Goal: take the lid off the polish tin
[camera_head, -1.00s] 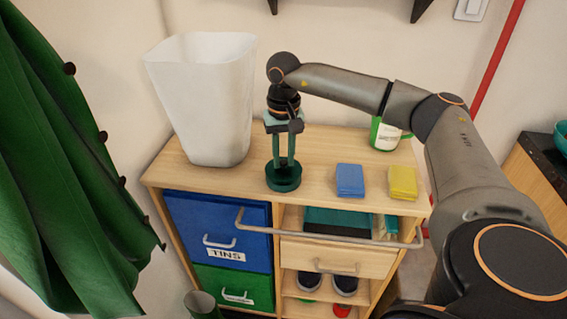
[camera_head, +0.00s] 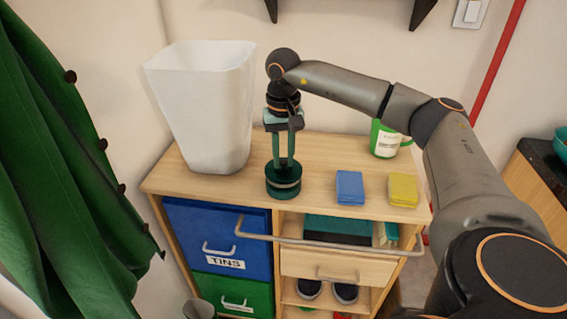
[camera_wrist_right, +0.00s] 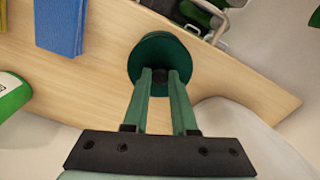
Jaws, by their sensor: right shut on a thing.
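The polish tin (camera_head: 283,193) is a low, round, dark green tin standing on the wooden cabinet top, near its front edge. Its dark green lid (camera_head: 282,176) is over it, with a pale silvery band showing between lid and lower body. My right gripper (camera_head: 284,162) points straight down and is shut on the lid's small dark knob. In the right wrist view the round lid (camera_wrist_right: 150,50) shows with the knob between the fingertips; the lid hides the tin below. I cannot tell whether the lid is fully clear of the tin. My left gripper is not in view.
A tall white bin (camera_head: 205,110) stands left of the tin. A blue block (camera_head: 350,188) and a yellow block (camera_head: 403,190) lie to the right, with a green labelled container (camera_head: 386,140) behind. A rail (camera_head: 330,242) runs along the front, above drawers. A green coat (camera_head: 60,180) hangs left.

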